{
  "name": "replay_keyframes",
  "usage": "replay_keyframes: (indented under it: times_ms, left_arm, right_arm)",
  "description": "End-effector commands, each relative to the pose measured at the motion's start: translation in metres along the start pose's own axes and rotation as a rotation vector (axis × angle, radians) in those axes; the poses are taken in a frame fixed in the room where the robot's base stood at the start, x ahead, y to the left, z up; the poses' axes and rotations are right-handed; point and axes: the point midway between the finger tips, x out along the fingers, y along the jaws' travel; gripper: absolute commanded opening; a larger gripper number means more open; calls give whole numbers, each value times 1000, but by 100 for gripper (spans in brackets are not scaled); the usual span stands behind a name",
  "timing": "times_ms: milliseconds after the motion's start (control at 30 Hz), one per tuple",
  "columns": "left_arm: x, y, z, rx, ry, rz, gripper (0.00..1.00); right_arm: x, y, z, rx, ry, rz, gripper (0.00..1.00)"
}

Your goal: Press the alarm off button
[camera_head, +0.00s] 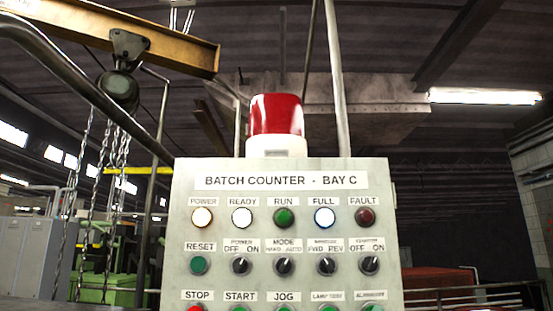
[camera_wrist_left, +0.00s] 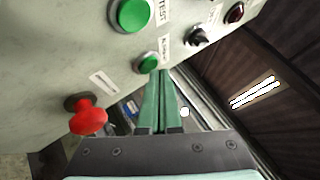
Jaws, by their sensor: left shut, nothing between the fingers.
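A grey control panel (camera_head: 290,225) headed BATCH COUNTER - BAY C faces me. The green button at the right end of its bottom row (camera_head: 373,307), under a small blurred label that seems to read ALARM OFF, is cut by the lower edge of the head view. In the left wrist view the matching small green button (camera_wrist_left: 147,62) sits beside the tips of my left gripper (camera_wrist_left: 160,73). My right gripper is in neither view.
A larger-looking green button (camera_wrist_left: 130,14) labelled TEST is close by in the wrist view. A red mushroom button (camera_wrist_left: 88,116) sticks out left of the fingers. A black selector switch (camera_wrist_left: 198,36) is to the right. A red beacon (camera_head: 276,115) stands on top of the panel.

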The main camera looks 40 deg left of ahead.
Motion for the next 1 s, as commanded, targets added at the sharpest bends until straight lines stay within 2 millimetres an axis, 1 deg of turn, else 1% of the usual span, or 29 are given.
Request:
replay_keyframes:
  times_ms: [233,700,833,1000]
  left_arm:
    - [-3,-3,-4,-1,2,-2,0]
    - [-36,-28,-28,-1,4,-3,0]
    - [-41,-31,-30,0,2,-2,0]
    - [-42,-31,-31,0,1,-1,0]
  right_arm:
    - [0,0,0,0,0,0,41]
    - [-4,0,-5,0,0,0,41]
    - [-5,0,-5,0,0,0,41]
    - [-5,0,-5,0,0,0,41]
